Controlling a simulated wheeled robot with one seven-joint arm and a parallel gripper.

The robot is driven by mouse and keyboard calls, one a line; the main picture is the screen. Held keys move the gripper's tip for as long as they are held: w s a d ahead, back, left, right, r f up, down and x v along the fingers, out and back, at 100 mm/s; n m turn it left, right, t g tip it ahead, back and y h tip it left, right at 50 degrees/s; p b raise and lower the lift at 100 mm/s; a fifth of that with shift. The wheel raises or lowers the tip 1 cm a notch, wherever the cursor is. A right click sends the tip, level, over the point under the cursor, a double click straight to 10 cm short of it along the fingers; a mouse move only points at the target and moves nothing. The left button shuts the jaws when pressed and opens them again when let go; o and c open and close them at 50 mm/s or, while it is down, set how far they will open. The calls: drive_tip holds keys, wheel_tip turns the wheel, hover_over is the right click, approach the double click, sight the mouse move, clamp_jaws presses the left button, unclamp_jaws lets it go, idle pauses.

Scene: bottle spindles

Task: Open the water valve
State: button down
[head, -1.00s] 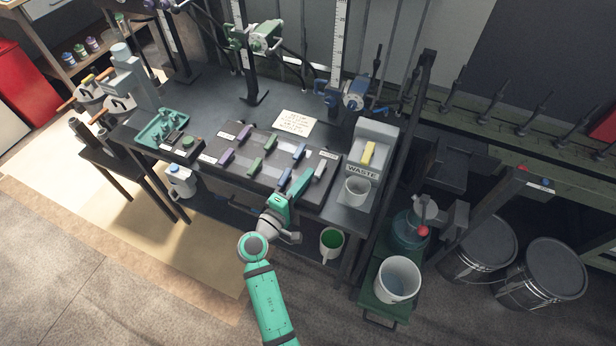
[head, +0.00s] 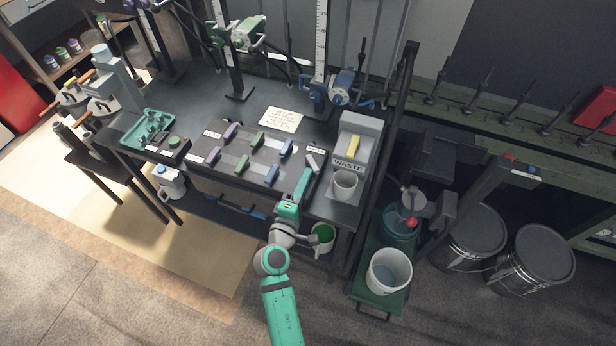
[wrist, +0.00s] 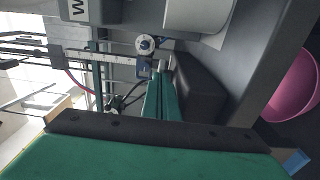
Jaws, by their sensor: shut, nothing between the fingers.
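The pale grey lever (head: 313,162) sits at the right end of the dark valve panel (head: 196,172), below a small white label (head: 316,150) too small to read surely. I take it to be the water valve. In the wrist view the shut fingers (wrist: 160,75) lie along a dark block (wrist: 196,90); the lever cannot be made out there.
Purple, green and blue levers (head: 286,148) stand left on the panel. A blue clamp device (head: 342,88) stands behind. A white bucket (head: 389,271) is at lower right.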

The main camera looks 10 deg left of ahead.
sight(319, 171)
drive_tip(key=shift+w+d, duration=0.15)
drive_tip(key=shift+d, duration=0.6)
drive_tip(key=shift+w+d, duration=0.15)
drive_tip(key=shift+d, duration=0.6)
drive_tip(key=shift+w+d, duration=0.45)
drive_tip(key=shift+d, duration=0.25)
drive_tip(key=shift+w+d, duration=0.45)
drive_tip(key=shift+d, duration=0.2)
drive_tip(key=shift+w+d+r, duration=0.15)
drive_tip(key=shift+d, duration=0.1)
drive_tip(key=s, duration=0.3)
drive_tip(key=s+a, duration=0.1)
drive_tip(key=s, duration=0.3)
drive_tip(key=s+a, duration=0.1)
drive_tip(key=s, duration=0.3)
drive_tip(key=shift+a, duration=0.25)
drive_tip(key=shift+f, duration=0.2)
